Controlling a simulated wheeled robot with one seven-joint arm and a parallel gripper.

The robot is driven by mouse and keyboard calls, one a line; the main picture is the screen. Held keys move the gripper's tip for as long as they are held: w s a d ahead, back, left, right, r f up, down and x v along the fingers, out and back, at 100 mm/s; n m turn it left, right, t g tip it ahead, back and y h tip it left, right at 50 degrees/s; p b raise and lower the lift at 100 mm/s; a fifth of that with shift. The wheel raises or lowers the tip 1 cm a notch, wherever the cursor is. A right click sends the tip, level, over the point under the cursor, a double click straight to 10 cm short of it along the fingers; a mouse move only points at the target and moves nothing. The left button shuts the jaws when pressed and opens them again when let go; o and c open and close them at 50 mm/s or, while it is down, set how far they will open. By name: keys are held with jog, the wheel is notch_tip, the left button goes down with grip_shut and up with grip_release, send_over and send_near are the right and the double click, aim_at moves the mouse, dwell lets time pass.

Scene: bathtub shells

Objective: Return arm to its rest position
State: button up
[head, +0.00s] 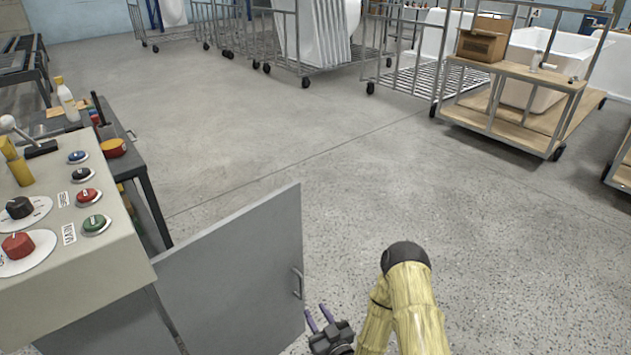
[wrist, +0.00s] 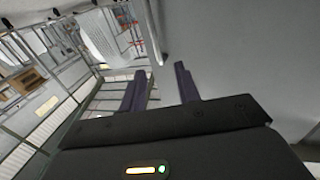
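My gripper (head: 320,318) is low in the head view, just right of the open grey cabinet door (head: 235,275) and its handle (head: 297,283). My arm, in a yellowish cover, bends down at the bottom centre. In the wrist view, the gripper's two dark purple fingers (wrist: 160,90) stand apart with nothing between them. A plain grey surface fills the right of that view, close by the fingers. I cannot tell whether the right finger touches it.
A control panel (head: 70,230) with knobs and buttons stands at the left, beside a workbench (head: 120,135). Metal carts (head: 420,75) and a wooden-shelf trolley (head: 530,75) with a white tub (head: 545,60) stand at the back. The middle floor (head: 240,110) is clear.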

aim_at(301, 285)
jog(key=b+x, duration=0.2)
jog(key=x, duration=0.7)
jog(key=shift+w, duration=0.15)
jog(key=shift+d+f, duration=0.1)
